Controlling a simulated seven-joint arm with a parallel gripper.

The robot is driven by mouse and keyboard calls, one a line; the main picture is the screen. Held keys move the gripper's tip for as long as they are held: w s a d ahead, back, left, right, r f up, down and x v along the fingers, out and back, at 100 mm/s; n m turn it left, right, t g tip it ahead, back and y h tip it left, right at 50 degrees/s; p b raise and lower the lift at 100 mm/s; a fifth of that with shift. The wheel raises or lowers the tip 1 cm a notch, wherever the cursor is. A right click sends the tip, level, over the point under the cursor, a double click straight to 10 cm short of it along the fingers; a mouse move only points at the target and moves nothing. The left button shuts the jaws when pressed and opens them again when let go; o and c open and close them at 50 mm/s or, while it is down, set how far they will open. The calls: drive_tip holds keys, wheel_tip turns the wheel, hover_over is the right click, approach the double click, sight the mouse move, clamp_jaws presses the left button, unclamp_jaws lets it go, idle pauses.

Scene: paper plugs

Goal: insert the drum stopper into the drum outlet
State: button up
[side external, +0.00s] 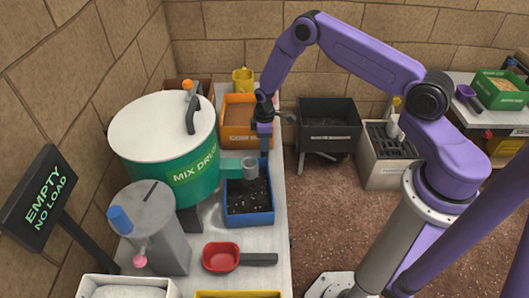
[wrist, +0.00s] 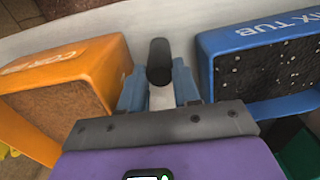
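The green mix drum (side external: 185,170) with a white lid stands at the left in the side view. Its outlet (side external: 249,168), a short pipe with a grey round end, sticks out to the right over the blue tub. My gripper (side external: 264,143) points down just behind and above the outlet, apart from it. In the wrist view, the blue fingers (wrist: 160,92) close on a pale piece with a black cylindrical end, which looks like the drum stopper (wrist: 160,62). The stopper is too small to make out clearly in the side view, and its lower part is hidden.
The blue mix tub (side external: 250,217) holds dark material below the outlet. An orange tub (side external: 239,141) stands behind it. A red scoop (side external: 221,257) and a grey canister (side external: 163,240) are nearer the front. A black bin (side external: 329,112) stands right of the bench.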

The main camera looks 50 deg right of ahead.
clamp_jaws()
drive_tip(key=shift+r, duration=0.15)
drive_tip(key=shift+r, duration=2.4)
drive_tip(key=s+a+r, duration=0.4)
drive_tip(key=a+r, duration=0.3)
drive_tip(key=r, duration=0.3)
drive_tip(key=s+a+r, duration=0.5)
drive_tip(key=a+r, duration=0.3)
drive_tip(key=r, duration=0.2)
drive_tip(key=shift+w+a, duration=0.1)
